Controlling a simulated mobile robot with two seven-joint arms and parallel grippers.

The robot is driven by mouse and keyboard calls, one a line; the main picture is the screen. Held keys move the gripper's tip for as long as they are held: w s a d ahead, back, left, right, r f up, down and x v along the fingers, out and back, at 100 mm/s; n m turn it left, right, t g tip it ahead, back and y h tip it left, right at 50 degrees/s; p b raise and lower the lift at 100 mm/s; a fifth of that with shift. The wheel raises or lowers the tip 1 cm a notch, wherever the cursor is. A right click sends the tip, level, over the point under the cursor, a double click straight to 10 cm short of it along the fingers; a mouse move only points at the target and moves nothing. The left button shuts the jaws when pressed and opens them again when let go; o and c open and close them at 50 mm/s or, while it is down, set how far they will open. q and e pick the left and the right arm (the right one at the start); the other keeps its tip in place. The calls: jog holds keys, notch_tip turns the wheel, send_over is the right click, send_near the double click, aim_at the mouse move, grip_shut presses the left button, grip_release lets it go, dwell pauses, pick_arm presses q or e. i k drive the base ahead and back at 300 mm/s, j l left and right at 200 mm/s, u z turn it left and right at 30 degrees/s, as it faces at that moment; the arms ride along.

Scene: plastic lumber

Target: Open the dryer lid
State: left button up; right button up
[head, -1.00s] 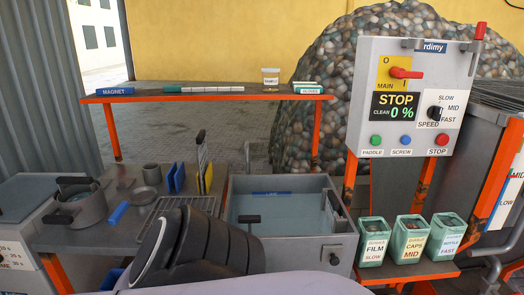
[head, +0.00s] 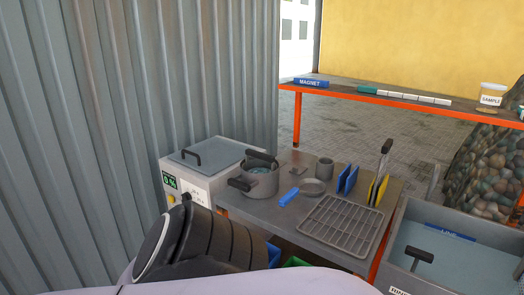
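The dryer (head: 185,190) is most likely the white box at the left end of the work table, against the corrugated wall. Its flat grey lid (head: 212,152) is shut and has a dark bar handle (head: 190,156) near its left side. A small green display and a yellow button show on its front, partly hidden by a dark padded link of my own arm. Neither of my grippers is in view, so their fingers cannot be seen.
A grey pot (head: 258,180) stands right beside the dryer. A water basin (head: 440,260) is at right. An orange-edged shelf (head: 400,104) runs behind.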

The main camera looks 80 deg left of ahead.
aim_at(210, 156)
jog(key=u, duration=2.95)
jog(key=i+j+z, duration=0.2)
jog(key=i+j, duration=0.25)
jog(key=i, duration=0.2)
